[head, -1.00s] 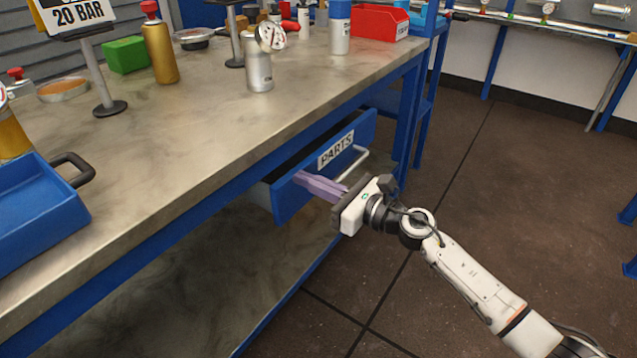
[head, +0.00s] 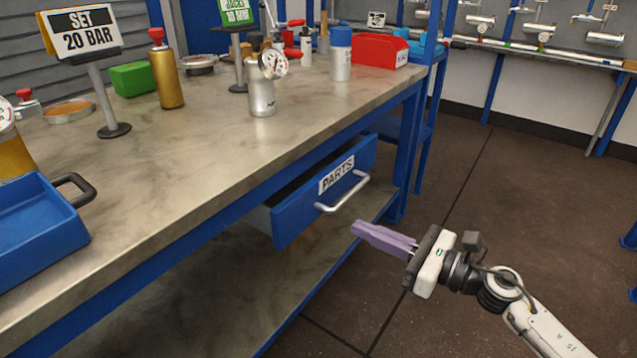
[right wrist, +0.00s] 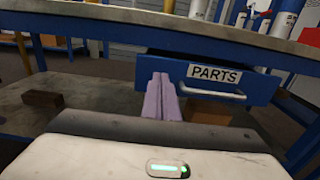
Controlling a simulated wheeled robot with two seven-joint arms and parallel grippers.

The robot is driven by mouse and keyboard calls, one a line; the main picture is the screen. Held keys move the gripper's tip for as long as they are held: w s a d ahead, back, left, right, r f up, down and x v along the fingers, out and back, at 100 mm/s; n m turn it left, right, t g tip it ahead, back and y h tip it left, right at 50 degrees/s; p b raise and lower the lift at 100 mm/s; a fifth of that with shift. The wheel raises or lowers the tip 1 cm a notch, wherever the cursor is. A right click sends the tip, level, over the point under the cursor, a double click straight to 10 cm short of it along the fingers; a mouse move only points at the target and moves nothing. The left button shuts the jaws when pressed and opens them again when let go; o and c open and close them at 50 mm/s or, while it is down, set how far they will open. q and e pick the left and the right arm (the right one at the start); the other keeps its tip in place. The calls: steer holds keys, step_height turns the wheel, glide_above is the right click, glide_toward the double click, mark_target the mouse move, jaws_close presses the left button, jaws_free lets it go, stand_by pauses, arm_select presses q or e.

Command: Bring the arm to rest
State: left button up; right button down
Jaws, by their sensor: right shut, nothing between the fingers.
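My right gripper (head: 358,229) is shut and empty, with its purple fingers together. It is in the open air to the right of the PARTS drawer and apart from its handle. In the right wrist view its fingers (right wrist: 161,92) point towards the drawer front. The blue PARTS drawer (head: 300,203) hangs partly open under the workbench, and its silver handle (head: 343,195) is free. The drawer also shows in the right wrist view (right wrist: 160,68). My left gripper is in neither view.
The workbench (head: 190,140) carries a blue tray (head: 40,225), a gold cylinder (head: 168,78), a silver gauge vessel (head: 262,95) and a red bin (head: 380,52). A lower shelf (head: 230,290) runs beneath. The floor to the right (head: 520,200) is clear.

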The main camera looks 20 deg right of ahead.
steer(key=s+d+f+m+h, duration=0.3)
steer(key=m+h, duration=0.4)
steer(key=m, duration=0.7)
steer(key=s+d+f+m+h, duration=0.25)
steer(key=m+h, duration=0.35)
steer(key=m, duration=0.8)
steer(key=s+a+f+m+g, duration=0.2)
steer(key=s+f+m+g, duration=0.4)
steer(key=s+f+m, duration=0.25)
steer(key=s+a+f+m+g+y, duration=0.35)
steer(key=s+a+g, duration=0.35)
steer(key=s, duration=0.6)
steer(key=w+a+f+t+y, duration=0.2)
steer(key=w+a+t+y, duration=0.3)
steer(key=a, duration=0.6)
arm_select(q)
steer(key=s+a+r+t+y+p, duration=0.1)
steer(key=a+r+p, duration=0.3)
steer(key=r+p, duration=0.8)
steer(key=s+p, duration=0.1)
steer(key=p, duration=0.8)
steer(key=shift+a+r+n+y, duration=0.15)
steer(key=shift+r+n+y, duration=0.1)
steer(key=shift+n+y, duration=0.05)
arm_select(e)
steer(key=d+r+t+h, duration=0.1)
steer(key=d+r+h, duration=0.2)
steer(key=r, duration=1)
steer(key=shift+d+m+t, duration=0.3)
